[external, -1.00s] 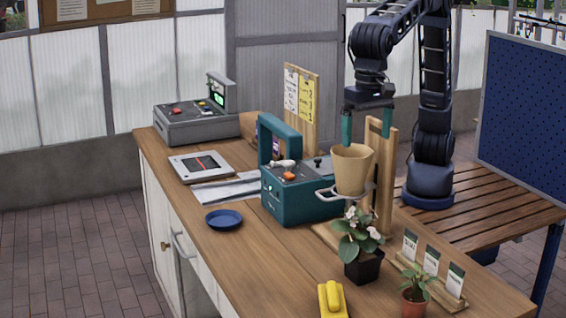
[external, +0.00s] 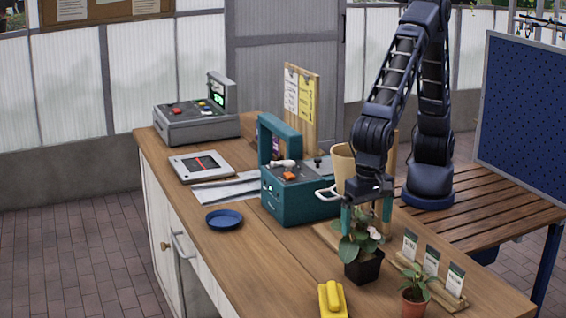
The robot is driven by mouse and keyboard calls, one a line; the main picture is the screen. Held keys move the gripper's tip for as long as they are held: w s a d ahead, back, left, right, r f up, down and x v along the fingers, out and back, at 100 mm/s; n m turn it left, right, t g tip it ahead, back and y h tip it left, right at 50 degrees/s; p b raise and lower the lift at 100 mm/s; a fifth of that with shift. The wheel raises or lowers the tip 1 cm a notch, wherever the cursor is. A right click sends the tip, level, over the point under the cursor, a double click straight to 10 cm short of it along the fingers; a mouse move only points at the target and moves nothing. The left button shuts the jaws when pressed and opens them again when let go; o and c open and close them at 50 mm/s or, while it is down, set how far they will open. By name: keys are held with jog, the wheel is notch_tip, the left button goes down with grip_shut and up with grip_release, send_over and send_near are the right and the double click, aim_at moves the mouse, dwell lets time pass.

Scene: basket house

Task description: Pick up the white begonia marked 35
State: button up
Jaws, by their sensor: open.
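The begonia (external: 356,245) has green leaves and pale pinkish-white flowers and stands upright in a black square pot (external: 363,268) on the wooden counter. No number 35 is readable on it from here. My gripper (external: 366,222) points down with its two teal fingers spread, directly over the plant. The fingers are at the height of the upper leaves and flowers and partly hide them. I cannot tell whether they touch the leaves. The pot is below the fingertips.
Behind my gripper a tan pot (external: 344,165) sits in a ring stand. A teal machine (external: 298,200) stands to the left. A small terracotta plant pot (external: 413,302) and a card rack (external: 440,285) are at right. A yellow object (external: 332,300) lies in front. A blue dish (external: 224,219) is farther left.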

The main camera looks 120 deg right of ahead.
aim_at(363, 257)
notch_tip(363, 257, down, 8)
jog(key=shift+f, duration=0.1)
jog(key=shift+d+f, duration=0.2)
jog(key=shift+f, duration=2.5)
jog(key=c, duration=1.2)
